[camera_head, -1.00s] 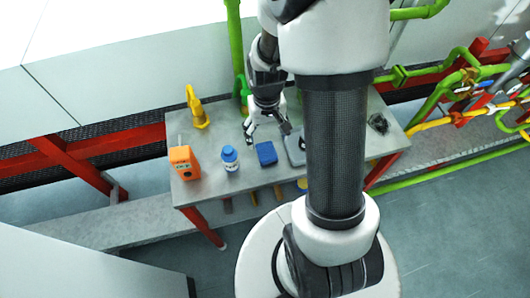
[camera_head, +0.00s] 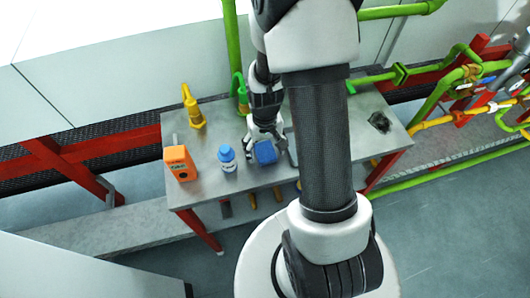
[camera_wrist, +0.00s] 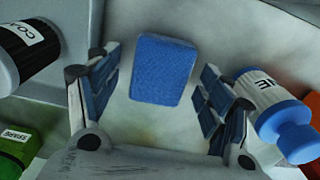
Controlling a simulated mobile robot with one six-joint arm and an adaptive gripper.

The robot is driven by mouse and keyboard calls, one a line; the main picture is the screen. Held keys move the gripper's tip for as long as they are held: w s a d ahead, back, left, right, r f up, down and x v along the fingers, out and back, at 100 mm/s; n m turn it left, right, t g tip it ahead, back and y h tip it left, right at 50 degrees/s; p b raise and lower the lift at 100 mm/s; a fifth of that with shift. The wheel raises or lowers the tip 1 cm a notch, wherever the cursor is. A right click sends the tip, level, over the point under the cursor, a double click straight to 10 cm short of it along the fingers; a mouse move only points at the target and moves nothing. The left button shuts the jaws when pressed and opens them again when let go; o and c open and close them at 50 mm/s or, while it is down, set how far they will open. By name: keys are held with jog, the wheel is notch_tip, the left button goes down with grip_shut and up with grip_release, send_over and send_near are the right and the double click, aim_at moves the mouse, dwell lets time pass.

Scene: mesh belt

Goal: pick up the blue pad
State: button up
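The blue pad (camera_head: 265,153) lies on the grey table between the white bottle and my arm. In the wrist view the pad (camera_wrist: 163,70) sits between my two fingers, with a gap on each side. My gripper (camera_wrist: 160,88) is open and empty. In the head view my gripper (camera_head: 264,138) is right at the pad's far side, and my fingers partly cover that edge. I cannot tell the exact height of the fingertips above the table.
A white bottle with a blue cap (camera_head: 227,158) stands left of the pad; in the wrist view the bottle (camera_wrist: 277,110) is close beside my right finger. A dark container (camera_wrist: 28,55) and a green box (camera_wrist: 15,150) are at left. An orange device (camera_head: 180,163) stands on the table (camera_head: 205,190).

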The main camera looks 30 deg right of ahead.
aim_at(265, 150)
jog(key=c, duration=0.9)
jog(key=shift+r, duration=0.1)
notch_tip(265, 150, up, 20)
jog(key=p, duration=0.6)
jog(key=o, duration=0.4)
jog(key=c, duration=0.4)
jog(key=shift+f, duration=0.2)
jog(key=shift+c, duration=0.3)
